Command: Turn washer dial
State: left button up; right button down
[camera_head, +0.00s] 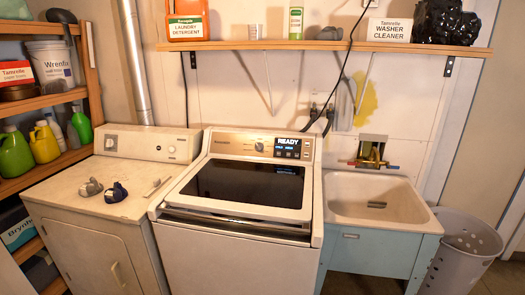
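The washer (237,262) stands in the middle with its dark lid (245,182) closed. Its dial (259,146) is a small round knob on the back control panel, left of a lit display (292,143) that reads "READY". Which way the dial points is too small to tell. Neither of my grippers is in view, and nothing touches the dial.
A white dryer (95,250) stands at left, with small dark and grey items on top. A sink (372,200) is at right, with a laundry basket (465,250) beside it. A wall shelf (330,46) with boxes and bottles runs above the washer.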

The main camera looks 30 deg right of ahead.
aim_at(258, 147)
jog(key=z, duration=1.45)
